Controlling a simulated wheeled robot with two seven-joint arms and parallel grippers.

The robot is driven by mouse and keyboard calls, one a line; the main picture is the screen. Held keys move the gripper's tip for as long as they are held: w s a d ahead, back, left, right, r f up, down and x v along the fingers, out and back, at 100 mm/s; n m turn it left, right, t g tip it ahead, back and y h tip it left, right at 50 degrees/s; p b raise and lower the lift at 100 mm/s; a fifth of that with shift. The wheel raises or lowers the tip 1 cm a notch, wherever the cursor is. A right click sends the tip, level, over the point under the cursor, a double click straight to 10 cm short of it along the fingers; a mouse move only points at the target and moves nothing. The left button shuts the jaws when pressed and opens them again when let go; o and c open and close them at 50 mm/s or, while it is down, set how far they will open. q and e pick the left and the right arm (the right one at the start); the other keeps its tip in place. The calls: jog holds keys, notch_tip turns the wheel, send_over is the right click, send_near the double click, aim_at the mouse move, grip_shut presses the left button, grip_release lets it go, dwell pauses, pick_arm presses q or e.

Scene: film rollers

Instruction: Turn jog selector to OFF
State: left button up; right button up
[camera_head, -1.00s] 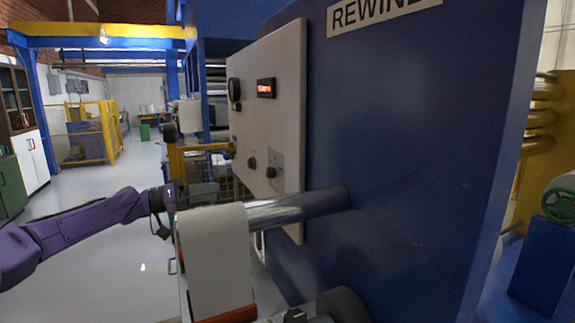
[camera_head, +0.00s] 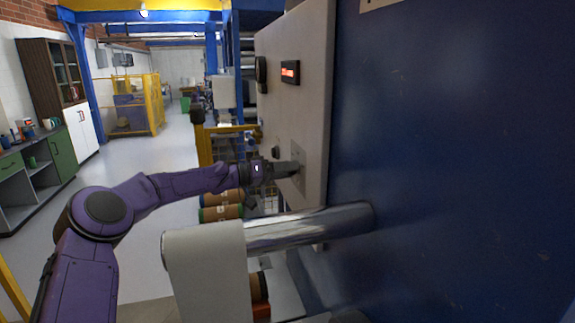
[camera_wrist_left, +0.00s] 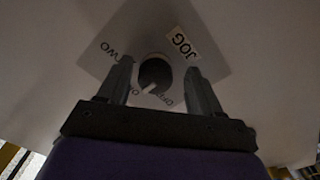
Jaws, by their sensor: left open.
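The jog selector is a round dark knob (camera_wrist_left: 155,74) on a grey diamond-shaped plate (camera_wrist_left: 142,35). A white JOG label (camera_wrist_left: 184,43) sits at its upper right, "TWO" is printed at its left, and the lettering below is partly hidden or unclear. The knob's pale pointer mark faces down and slightly left in the left wrist view. My left gripper (camera_wrist_left: 160,82) is open, with one finger on each side of the knob; contact cannot be told. In the head view my left gripper (camera_head: 296,171) is at the panel's lower plate and hides the knob.
A shiny roller (camera_head: 310,227) with a white film roll (camera_head: 205,265) juts out below my arm. The blue machine wall (camera_head: 440,160) closes off the right.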

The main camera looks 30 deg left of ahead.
pick_arm(q)
jog(key=shift+s+r, duration=0.25)
jog(key=shift+s, duration=0.05)
jog(key=shift+w, duration=0.1)
jog(key=c, duration=1.1)
jog(key=shift+o, duration=0.2)
jog(key=shift+f, duration=0.1)
jog(key=shift+n, duration=5.9)
